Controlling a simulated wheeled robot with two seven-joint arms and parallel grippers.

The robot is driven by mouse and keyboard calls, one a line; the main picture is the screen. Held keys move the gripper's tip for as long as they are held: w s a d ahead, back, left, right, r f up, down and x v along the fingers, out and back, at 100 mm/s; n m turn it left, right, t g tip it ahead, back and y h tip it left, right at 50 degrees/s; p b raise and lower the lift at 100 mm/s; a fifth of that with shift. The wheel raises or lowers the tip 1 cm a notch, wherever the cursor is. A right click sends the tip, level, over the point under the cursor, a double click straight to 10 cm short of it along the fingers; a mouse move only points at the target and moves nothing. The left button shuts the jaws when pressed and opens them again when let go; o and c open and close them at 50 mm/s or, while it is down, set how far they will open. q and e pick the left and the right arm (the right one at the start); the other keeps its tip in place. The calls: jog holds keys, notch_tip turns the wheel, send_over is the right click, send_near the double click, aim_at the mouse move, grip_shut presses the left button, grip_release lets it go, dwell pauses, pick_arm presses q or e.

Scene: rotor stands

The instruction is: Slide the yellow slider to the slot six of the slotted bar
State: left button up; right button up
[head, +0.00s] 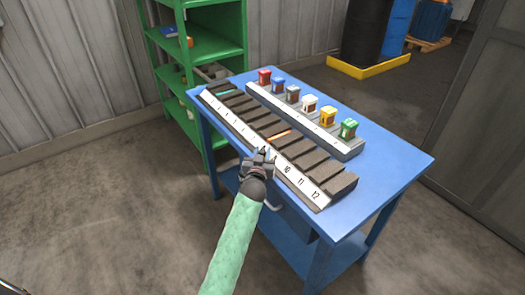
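The yellow slider (327,116) stands in the rear light-grey rack (343,147), between the white slider (309,105) and the green slider (348,128). The slotted bar (320,197) lies in front of the rack, with a numbered white front strip and dark blocks. My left gripper (263,154) is at the bar's front edge, left of number 10, apart from the yellow slider. Its fingers are too small to tell whether they are open. My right gripper is not in view.

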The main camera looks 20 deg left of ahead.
aim_at(233, 131)
pick_arm(q)
jog(key=shift+w, duration=0.2)
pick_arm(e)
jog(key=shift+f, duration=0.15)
